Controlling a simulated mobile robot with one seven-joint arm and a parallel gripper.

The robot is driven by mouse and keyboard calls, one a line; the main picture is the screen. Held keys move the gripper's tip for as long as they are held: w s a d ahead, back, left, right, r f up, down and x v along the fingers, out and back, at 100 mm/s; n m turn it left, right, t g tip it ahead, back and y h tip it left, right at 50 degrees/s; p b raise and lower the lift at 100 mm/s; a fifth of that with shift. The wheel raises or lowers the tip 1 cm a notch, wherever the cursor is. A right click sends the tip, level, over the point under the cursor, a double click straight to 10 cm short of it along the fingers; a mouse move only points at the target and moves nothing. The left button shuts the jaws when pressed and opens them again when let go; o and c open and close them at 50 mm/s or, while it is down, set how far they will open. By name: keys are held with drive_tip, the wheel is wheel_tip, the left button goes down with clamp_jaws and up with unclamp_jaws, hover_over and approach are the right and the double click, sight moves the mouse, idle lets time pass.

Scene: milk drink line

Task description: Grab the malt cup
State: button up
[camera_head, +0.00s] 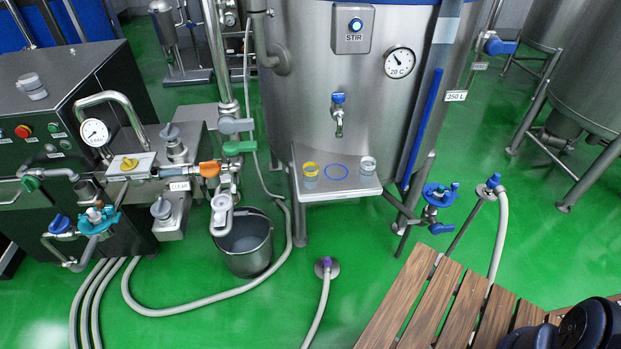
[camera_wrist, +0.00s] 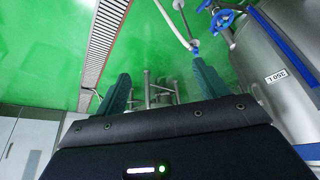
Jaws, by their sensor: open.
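Two small cups stand on the steel shelf (camera_head: 342,188) at the front of the tank. The left one is a clear cup with a yellow rim (camera_head: 310,173). The right one is a clear cup with a pale rim (camera_head: 368,168). I see no readable label that tells which is the malt cup. Neither cup shows in the wrist view. Dark parts of my arm show at lower right in the head view.
A steel tank (camera_head: 300,100) with a small blue-handled tap (camera_head: 338,112) rises behind the shelf. A grey bucket (camera_head: 246,250), hoses and valves stand at the left. A slatted wooden bench (camera_head: 415,290) lies at lower right. Green floor is clear between shelf and bench.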

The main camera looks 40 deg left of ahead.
drive_tip(key=w+a+f+n+y, duration=0.15)
drive_tip(key=w+a+n, duration=0.25)
drive_tip(key=w+a, duration=1.2)
drive_tip(key=a+f+n+g+y, duration=0.1)
drive_tip(key=a+f+n, duration=0.15)
drive_tip(key=a, duration=0.85)
drive_tip(key=a+f+n, duration=0.1)
drive_tip(key=a+f, duration=0.3)
drive_tip(key=a, duration=0.7)
drive_tip(key=n+g+y, duration=0.2)
drive_tip(key=n, duration=0.4)
approach(311, 177)
drive_tip(key=w+a+f, duration=0.2)
drive_tip(key=shift+h, duration=0.25)
drive_tip(key=shift+x, duration=5.25)
drive_tip(key=c, duration=1.1)
drive_tip(key=shift+r, duration=0.1)
